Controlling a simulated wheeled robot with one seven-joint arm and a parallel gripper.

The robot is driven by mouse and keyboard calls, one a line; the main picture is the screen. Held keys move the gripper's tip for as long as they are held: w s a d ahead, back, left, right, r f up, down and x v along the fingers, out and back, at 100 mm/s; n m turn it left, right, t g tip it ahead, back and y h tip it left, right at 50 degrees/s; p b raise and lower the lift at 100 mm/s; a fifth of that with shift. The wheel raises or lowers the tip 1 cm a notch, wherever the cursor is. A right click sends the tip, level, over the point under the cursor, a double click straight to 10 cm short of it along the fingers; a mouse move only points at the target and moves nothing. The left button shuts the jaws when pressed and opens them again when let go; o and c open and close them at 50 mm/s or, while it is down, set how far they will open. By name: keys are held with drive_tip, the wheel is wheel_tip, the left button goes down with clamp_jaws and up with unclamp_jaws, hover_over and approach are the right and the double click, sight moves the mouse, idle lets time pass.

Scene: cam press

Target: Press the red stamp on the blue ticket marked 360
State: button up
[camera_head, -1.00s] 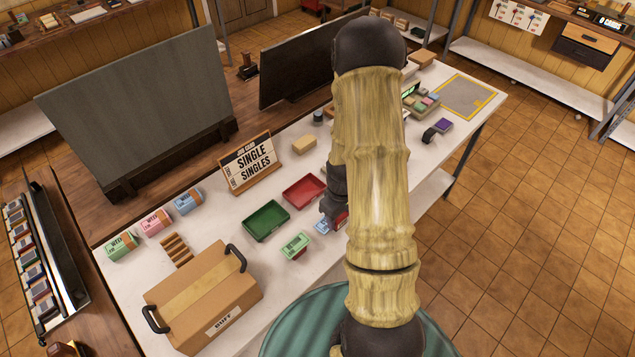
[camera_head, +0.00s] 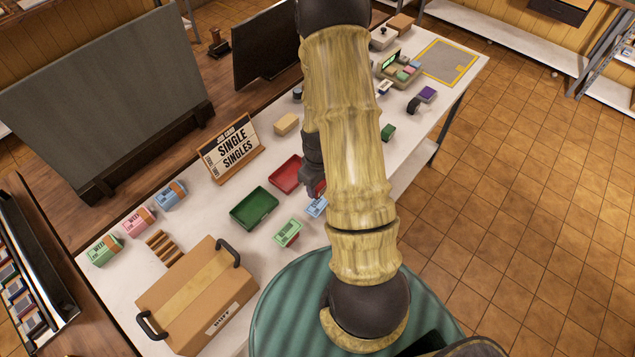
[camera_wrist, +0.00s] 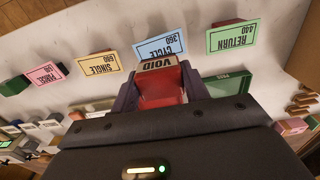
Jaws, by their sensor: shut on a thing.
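My gripper (camera_wrist: 160,92) is shut on the red stamp (camera_wrist: 163,88), whose pale label reads VOID. In the wrist view the blue ticket (camera_wrist: 163,46), marked CYCLE 360, lies just beyond the stamp, and the stamp's label end overlaps its edge in the picture. I cannot tell whether they touch. In the head view my gripper (camera_head: 313,183) is partly hidden by my arm. The blue ticket (camera_head: 316,208) shows just below it, partly covered.
Neighbouring tickets are yellow (camera_wrist: 101,64), pink (camera_wrist: 46,75) and green (camera_wrist: 231,37). A red tray (camera_head: 286,174) and a green tray (camera_head: 254,208) lie close by. A brown box (camera_head: 197,294) stands at the table's front left. A sign (camera_head: 230,148) stands behind.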

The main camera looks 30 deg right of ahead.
drive_tip(key=shift+f+b, duration=1.9)
drive_tip(key=shift+f, duration=0.8)
drive_tip(key=shift+w+f+b, duration=0.1)
drive_tip(key=shift+f+b, duration=0.3)
drive_tip(key=shift+f, duration=0.1)
drive_tip(key=shift+s, duration=0.2)
drive_tip(key=shift+w+r+p, duration=0.1)
drive_tip(key=shift+r+p, duration=2.6)
drive_tip(key=shift+r, duration=0.8)
